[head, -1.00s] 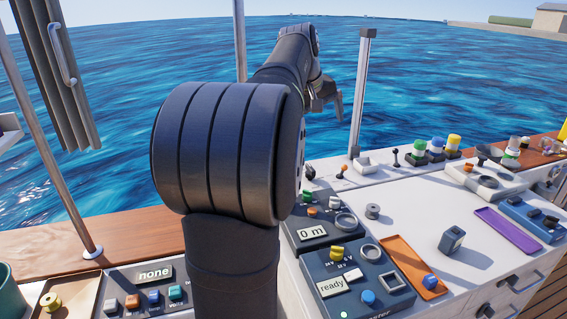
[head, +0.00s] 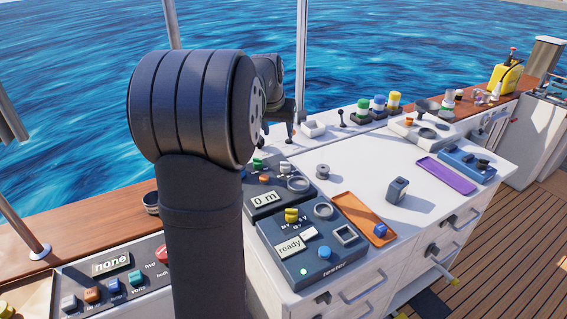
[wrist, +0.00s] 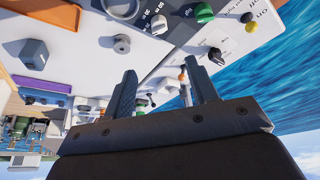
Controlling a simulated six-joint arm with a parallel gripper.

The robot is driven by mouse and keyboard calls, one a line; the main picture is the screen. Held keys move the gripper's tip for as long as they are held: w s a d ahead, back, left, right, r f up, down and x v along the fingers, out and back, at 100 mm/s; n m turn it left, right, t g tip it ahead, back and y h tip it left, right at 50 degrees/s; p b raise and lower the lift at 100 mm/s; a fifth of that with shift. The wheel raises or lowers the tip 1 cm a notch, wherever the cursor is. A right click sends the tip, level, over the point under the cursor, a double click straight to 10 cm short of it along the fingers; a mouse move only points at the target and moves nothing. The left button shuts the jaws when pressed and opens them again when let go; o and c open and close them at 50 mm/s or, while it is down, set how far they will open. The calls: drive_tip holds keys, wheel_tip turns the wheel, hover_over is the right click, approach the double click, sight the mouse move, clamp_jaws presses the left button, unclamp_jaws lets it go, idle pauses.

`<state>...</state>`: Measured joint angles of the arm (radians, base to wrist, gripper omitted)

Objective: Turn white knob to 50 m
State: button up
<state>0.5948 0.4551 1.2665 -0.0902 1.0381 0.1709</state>
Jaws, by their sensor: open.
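The white knob (wrist: 158,24) sits on the dark panel, with small printed marks beside it in the wrist view. In the head view the white knob (head: 285,166) is next to a green and an orange knob, above a display (head: 265,199) reading "0 m". My gripper (wrist: 160,68) is open and empty, its two fingers apart. The white knob lies beyond the fingertips in the wrist view, not between them.
A green knob (wrist: 204,12) and a yellow knob (wrist: 251,27) are near the white one. A grey ring (head: 298,184) is beside it. A tester box (head: 310,250) stands in front. An orange tray (head: 364,218) and a grey block (head: 397,190) lie right. The white worktop has clear room.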

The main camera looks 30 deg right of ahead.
sight(285, 163)
drive_tip(key=shift+m, duration=0.3)
drive_tip(key=x, duration=1.8)
drive_tip(key=shift+f, duration=0.1)
drive_tip(key=c, duration=0.9)
